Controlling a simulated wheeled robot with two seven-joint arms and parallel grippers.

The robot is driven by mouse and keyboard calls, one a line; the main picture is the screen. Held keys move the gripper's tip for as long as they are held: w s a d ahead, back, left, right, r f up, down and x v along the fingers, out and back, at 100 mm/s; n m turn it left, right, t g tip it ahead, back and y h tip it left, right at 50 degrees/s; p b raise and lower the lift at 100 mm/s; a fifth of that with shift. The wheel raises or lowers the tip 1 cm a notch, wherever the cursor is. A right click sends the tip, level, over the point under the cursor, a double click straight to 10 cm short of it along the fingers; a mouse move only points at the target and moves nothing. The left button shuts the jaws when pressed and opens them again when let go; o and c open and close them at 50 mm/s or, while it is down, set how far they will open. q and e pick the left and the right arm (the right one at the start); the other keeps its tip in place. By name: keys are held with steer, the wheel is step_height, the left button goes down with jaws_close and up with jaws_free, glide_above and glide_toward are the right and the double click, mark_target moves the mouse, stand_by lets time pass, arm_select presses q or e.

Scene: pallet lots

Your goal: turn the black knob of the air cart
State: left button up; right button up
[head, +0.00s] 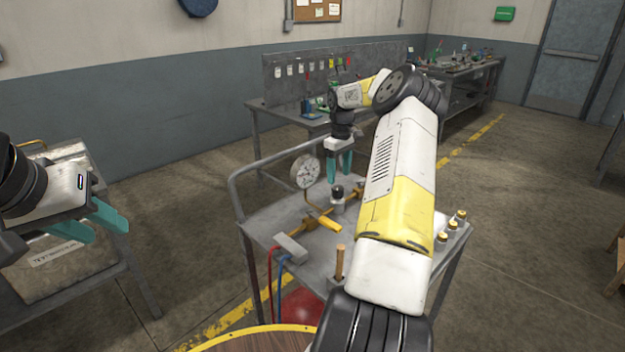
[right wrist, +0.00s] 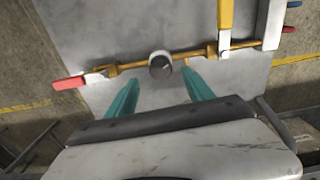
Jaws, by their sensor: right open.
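The air cart (head: 275,221) is a grey metal cart with a push handle, in the middle of the head view. Its black knob (head: 337,191) sits on a pale round base on a brass pipe; it also shows in the right wrist view (right wrist: 160,66), just beyond the fingertips and between their lines. My right gripper (head: 340,176) is open above the knob, its teal fingers pointing down, apart from it as far as I can tell. The right wrist view shows both fingers (right wrist: 161,72) spread and empty. My left gripper (head: 112,228) is at the far left, its teal fingers spread apart, away from the cart.
A pressure gauge (head: 305,172) stands left of the knob. The brass pipe carries a yellow lever (head: 329,223) and a red lever (right wrist: 69,83). A wooden handle (head: 340,262) stands at the cart's front. Brass fittings (head: 451,229) line the right edge. A workbench (head: 262,104) stands behind.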

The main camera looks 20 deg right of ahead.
mark_target(338, 187)
step_height(338, 187, down, 6)
steer(key=shift+r, duration=0.15)
jaws_close()
stand_by(0.3)
steer(key=shift+m, duration=0.3)
